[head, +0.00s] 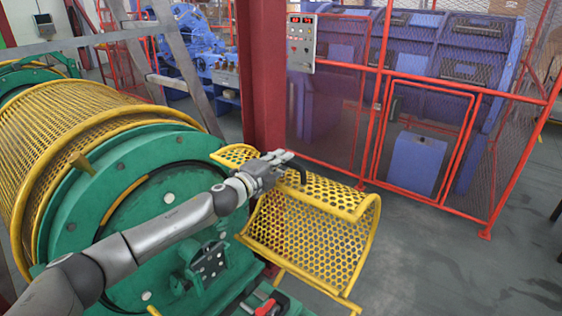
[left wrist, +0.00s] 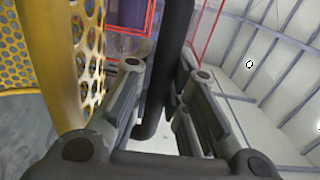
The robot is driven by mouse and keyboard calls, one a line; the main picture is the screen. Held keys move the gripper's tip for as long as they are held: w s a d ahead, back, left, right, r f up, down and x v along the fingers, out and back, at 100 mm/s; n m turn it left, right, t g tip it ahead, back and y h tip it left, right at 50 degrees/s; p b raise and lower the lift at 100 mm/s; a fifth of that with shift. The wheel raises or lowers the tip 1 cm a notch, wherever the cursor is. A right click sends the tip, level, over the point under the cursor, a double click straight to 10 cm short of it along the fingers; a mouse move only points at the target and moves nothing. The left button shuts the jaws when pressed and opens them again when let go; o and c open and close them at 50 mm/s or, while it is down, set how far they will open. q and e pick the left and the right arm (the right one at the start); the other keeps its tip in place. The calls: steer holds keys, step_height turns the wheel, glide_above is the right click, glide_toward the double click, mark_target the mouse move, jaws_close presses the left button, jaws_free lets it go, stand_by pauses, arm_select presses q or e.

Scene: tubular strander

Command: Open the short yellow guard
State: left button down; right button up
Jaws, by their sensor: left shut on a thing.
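The short yellow guard (head: 320,235) is a curved, perforated sheet at the end of the green machine, in the middle of the head view. Its perforated sheet and thick yellow edge (left wrist: 50,55) fill the left of the left wrist view. A black handle (head: 302,174) stands at the guard's upper edge. It shows as a dark bar (left wrist: 174,35) between the fingers in the left wrist view. My left gripper (head: 284,166) is shut on this handle. The fingers hide part of the handle.
A long yellow mesh guard (head: 75,125) covers the green machine (head: 165,185) at left. A dark red column (head: 262,75) stands just behind my left gripper. A red mesh fence (head: 425,135) with a control box (head: 301,42) stands beyond. Grey floor (head: 420,260) is clear at right.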

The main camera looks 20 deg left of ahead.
arm_select(q)
steer(key=shift+s+f, duration=0.15)
steer(key=shift+f, duration=0.15)
steer(key=s+a+f+t+b, duration=0.1)
steer(key=s+a+b, duration=0.1)
steer(key=s+b, duration=0.4)
steer(key=s+a+f+t+h+b, duration=0.1)
steer(key=s+a+f+b, duration=0.1)
steer(key=s+b, duration=0.4)
steer(key=a+b, duration=0.1)
steer(key=b, duration=0.3)
steer(key=shift+s+t, duration=0.2)
steer(key=shift+t, duration=0.2)
steer(key=shift+r, duration=0.1)
steer(key=c, duration=1.7)
jaws_free()
steer(key=shift+r, duration=0.1)
steer(key=shift+v, duration=6)
